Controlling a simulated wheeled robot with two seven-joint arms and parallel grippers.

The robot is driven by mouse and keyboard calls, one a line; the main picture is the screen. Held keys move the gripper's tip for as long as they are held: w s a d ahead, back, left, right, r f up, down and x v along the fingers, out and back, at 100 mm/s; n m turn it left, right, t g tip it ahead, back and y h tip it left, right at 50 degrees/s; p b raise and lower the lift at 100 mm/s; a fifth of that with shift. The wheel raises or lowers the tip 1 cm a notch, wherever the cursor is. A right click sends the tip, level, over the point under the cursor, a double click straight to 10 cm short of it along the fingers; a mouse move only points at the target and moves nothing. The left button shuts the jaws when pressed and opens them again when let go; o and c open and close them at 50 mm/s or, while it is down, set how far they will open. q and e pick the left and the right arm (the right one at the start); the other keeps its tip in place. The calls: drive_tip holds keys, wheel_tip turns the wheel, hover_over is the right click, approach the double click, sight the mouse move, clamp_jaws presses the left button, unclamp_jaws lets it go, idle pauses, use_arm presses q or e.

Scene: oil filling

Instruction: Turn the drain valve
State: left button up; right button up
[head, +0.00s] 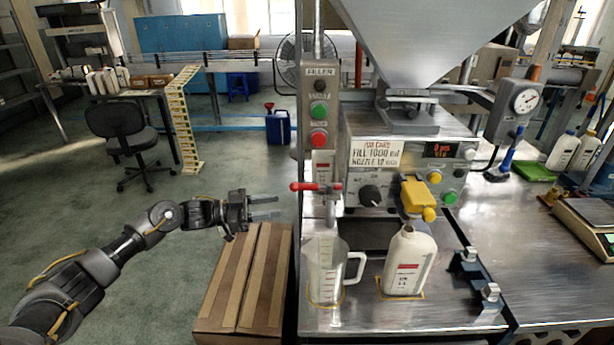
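The drain valve has a red lever handle (304,187) and a metal spout (331,208) on the left side of the filling machine. The red lever lies roughly level, pointing left. A clear measuring jug (326,272) with a handle stands under the spout. My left gripper (280,206) is open and empty, to the left of the lever and slightly lower in the picture. Its two fingers point right, apart from the valve. My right gripper is not in view.
A white bottle (408,262) stands right of the jug, below a yellow nozzle part (416,195). A control post (319,105) with buttons rises above the valve. A cardboard box (243,285) sits below my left gripper. Metal clamps (470,270) are on the bench.

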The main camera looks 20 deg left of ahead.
sight(300, 186)
use_arm(q)
drive_tip(key=s+r+m+g+h, duration=0.1)
drive_tip(key=s+r+m+g, duration=0.25)
drive_tip(key=r, duration=0.55)
drive_tip(key=shift+n, duration=0.35)
drive_tip(key=p+x, duration=0.2)
drive_tip(key=x, duration=0.2)
drive_tip(key=p+x, duration=0.2)
drive_tip(key=x, duration=0.3)
drive_tip(key=shift+s+d+r+p, duration=0.15)
drive_tip(key=shift+d+r+p, duration=0.1)
drive_tip(key=shift+p, duration=0.1)
drive_tip(key=shift+x, duration=0.8)
drive_tip(key=shift+f, duration=0.25)
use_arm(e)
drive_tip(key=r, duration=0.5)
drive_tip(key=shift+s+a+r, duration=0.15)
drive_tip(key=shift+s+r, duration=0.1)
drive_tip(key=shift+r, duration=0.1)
use_arm(q)
drive_tip(key=shift+a, duration=0.1)
clamp_jaws()
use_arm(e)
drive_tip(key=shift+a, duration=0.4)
